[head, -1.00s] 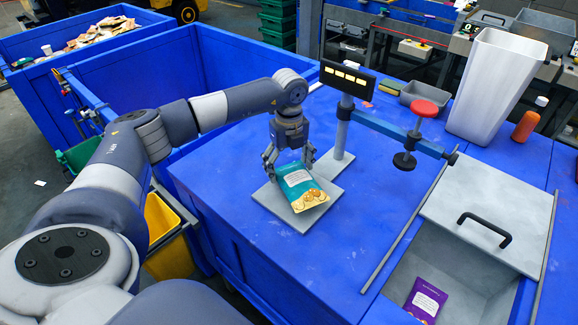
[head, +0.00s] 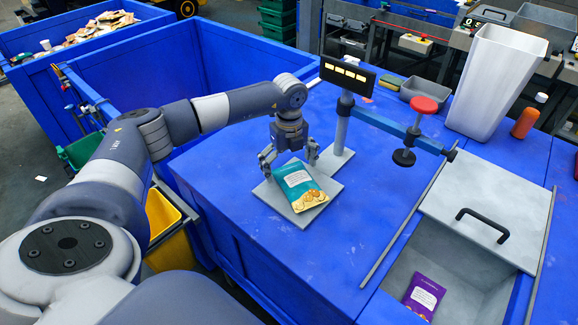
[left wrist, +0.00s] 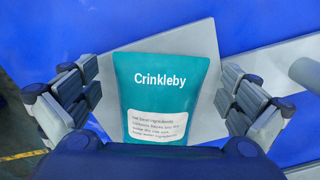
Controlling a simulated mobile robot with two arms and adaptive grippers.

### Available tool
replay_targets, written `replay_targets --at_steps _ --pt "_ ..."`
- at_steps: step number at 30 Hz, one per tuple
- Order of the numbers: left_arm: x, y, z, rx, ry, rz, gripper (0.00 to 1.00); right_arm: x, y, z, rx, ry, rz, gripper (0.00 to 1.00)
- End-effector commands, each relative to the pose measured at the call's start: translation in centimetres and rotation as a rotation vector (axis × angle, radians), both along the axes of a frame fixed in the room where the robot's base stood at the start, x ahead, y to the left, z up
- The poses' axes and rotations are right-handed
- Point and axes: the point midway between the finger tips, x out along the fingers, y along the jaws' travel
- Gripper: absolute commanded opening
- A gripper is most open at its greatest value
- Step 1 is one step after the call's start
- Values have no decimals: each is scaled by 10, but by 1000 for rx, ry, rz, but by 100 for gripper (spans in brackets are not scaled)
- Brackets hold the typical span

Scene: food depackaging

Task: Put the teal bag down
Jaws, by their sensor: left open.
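The teal bag (head: 299,184), with a white label and pictured round snacks, lies on the grey plate (head: 328,186) at the foot of the display post. My left gripper (head: 289,162) is above the bag's back end with its fingers spread. In the left wrist view the teal bag (left wrist: 167,88), marked "Crinkleby", lies between the open fingers of my left gripper (left wrist: 170,105). There are gaps between the bag and the fingers on both sides. The bag's lower end is hidden by the gripper body in that view. My right gripper is not in view.
A post with a black display (head: 348,76) and a blue arm with a red knob (head: 425,106) stands behind the plate. A purple bag (head: 424,296) lies in the sunken bin at right. A white tall bin (head: 492,85) stands at the back. Blue table around the plate is clear.

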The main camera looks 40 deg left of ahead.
Motion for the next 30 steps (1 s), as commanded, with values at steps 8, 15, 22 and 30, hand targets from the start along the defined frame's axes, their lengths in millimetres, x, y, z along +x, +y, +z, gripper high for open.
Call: replay_targets --at_steps 8,15,22,30 --pt "1 0 22 0 -6 0 100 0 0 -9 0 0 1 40" --pt "1 0 75 0 -8 -1 100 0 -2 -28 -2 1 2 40" --pt "1 -1 112 0 -4 -1 100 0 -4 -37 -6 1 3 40" --pt "0 -1 124 0 -1 -1 100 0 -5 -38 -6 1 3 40"
